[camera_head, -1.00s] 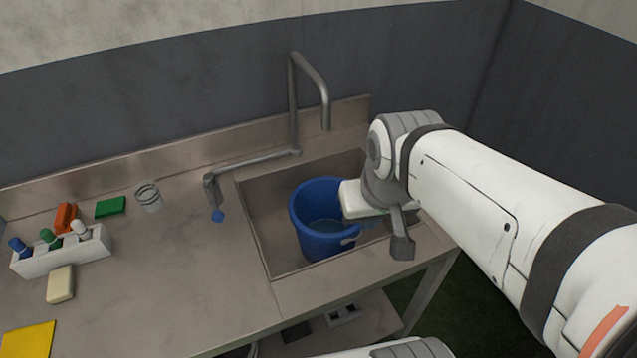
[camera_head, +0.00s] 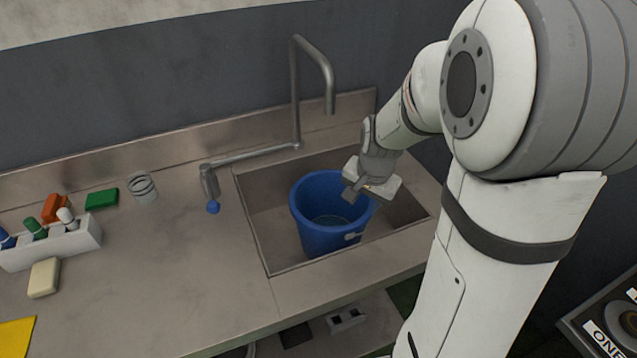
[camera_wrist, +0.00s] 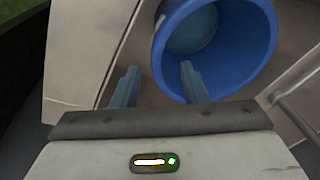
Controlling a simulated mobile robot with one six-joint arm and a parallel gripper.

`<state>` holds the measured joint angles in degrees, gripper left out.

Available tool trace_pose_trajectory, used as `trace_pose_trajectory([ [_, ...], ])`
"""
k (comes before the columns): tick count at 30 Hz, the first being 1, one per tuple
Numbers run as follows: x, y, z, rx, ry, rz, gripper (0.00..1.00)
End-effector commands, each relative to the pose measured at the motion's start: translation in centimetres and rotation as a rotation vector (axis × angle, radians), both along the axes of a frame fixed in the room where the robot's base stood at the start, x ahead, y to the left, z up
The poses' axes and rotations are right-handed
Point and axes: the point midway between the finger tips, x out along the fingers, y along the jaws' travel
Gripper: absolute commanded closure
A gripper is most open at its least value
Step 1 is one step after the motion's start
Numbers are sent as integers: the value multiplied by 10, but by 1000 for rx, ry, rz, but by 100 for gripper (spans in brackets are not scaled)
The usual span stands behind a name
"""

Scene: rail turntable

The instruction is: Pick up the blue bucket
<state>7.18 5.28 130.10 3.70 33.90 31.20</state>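The blue bucket (camera_head: 322,234) stands upright in the sink basin with some water in it. In the wrist view the bucket (camera_wrist: 264,50) fills the upper right, its open mouth facing the camera. My gripper (camera_wrist: 158,75) is open, its two fingers apart. The right finger overlaps the bucket's near rim in that view, and the left finger lies over the sink edge to the bucket's left. In the head view my gripper (camera_head: 352,190) is at the bucket's right rim. I cannot tell whether it touches the rim. Nothing is seen held.
The steel sink (camera_head: 262,222) surrounds the bucket. A tall faucet (camera_head: 296,95) rises behind it, with a lever (camera_head: 208,182) to the left.

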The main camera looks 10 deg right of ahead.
Motion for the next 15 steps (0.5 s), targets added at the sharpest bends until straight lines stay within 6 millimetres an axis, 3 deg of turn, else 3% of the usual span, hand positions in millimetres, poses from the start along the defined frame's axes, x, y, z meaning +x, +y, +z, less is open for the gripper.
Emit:
trace_pose_trajectory([
  [1, 7, -4, -20, 8, 10, -40, 60],
  [3, 15, -8, -36, 18, 17, -89, 60],
  [15, 29, -15, -77, 31, 26, -162, 60],
])
